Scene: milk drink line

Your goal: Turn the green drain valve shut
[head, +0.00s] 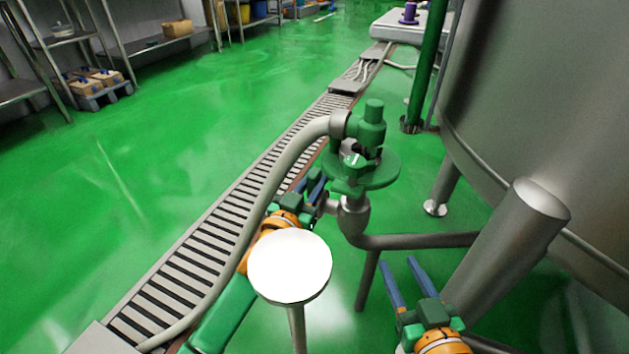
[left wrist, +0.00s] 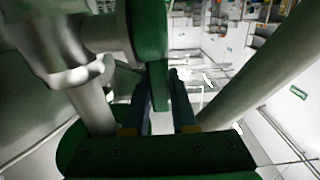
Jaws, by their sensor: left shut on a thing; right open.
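The green drain valve (head: 381,174) has a round handwheel on steel pipework beside the tank, with a green body above it. My left gripper (head: 322,184) is at the left edge of the handwheel, with its fingertips partly hidden. In the left wrist view, the blue fingers of my left gripper (left wrist: 163,82) stand on either side of a green part of the valve (left wrist: 150,35), shut on it. My right gripper (head: 399,263) is open and empty, below and to the right of the valve, in front of the tank.
A grey hose (head: 277,182) bends from the valve down along the floor drain grating (head: 225,210). A large steel tank (head: 545,110) and its legs stand at right. A white round plate on a post (head: 290,266) stands in front. Green floor at left is clear up to the shelves (head: 120,40).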

